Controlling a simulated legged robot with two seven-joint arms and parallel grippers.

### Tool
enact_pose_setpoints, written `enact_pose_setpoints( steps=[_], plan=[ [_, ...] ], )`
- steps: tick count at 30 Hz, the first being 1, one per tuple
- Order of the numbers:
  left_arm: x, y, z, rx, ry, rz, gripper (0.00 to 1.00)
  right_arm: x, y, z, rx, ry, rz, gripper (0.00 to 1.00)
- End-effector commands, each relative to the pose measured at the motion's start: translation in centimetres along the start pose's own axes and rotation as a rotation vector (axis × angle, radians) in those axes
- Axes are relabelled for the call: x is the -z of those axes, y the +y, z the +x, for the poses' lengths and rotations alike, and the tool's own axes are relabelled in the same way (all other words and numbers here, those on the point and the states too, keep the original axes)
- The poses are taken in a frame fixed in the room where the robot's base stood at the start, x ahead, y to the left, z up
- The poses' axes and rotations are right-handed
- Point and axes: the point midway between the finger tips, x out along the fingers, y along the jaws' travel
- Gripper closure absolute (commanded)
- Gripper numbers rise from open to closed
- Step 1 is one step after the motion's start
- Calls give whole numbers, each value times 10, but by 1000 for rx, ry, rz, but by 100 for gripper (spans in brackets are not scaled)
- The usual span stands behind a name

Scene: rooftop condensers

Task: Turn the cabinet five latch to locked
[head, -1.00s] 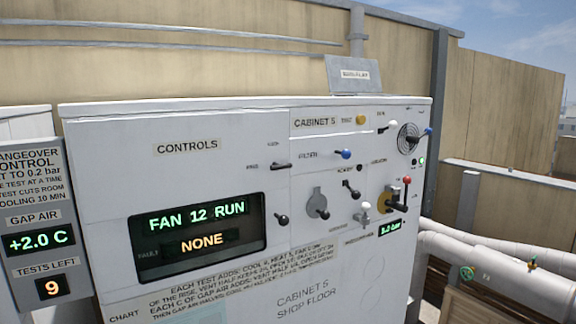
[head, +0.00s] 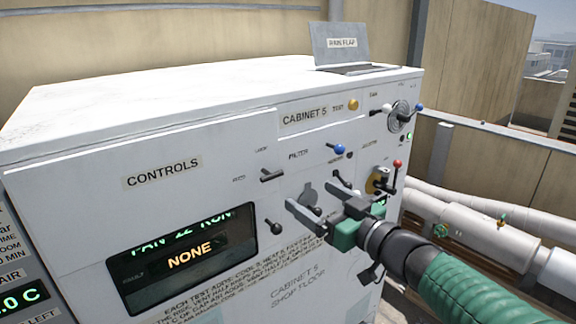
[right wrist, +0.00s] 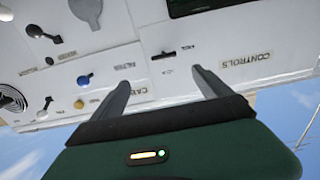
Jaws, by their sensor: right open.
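The cabinet five latch (head: 272,175) is a small dark lever on the white front panel, left of the FILTER label. It lies nearly level, its handle towards the lower-left label, which seems to read FREE. A small label above seems to read LOCK. My right gripper (head: 312,189) is open and empty, in front of the panel to the right of and a little below the latch. In the upside-down right wrist view, the latch (right wrist: 172,53) shows beyond the gap between the open fingers (right wrist: 161,77), apart from them. My left gripper is not in view.
A black knob lever (head: 273,228) sits below the latch. A blue-knobbed lever (head: 339,149), a red-knobbed lever (head: 397,164) and a yellow button (head: 353,104) are to the right. A display (head: 190,258) reads NONE. Pipes (head: 470,215) run right of the cabinet.

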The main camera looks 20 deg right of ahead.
Motion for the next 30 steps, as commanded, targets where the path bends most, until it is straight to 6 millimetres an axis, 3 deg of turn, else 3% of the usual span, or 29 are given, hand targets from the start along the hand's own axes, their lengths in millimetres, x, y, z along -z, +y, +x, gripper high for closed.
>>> enact_pose_setpoints(
  steps=[6, 12, 16, 26, 30],
  plan=[
    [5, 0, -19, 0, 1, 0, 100, 1, -9, 69, 5, -12, 0, 12],
    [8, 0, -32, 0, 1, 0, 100, 1, -10, 115, 3, -10, -3, 12],
    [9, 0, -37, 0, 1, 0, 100, 0, -6, 128, 1, -6, -3, 12],
    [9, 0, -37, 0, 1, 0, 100, -2, -1, 134, -1, -4, -1, 12],
    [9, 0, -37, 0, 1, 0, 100, -3, -4, 136, 0, -7, -2, 30]
  ],
)
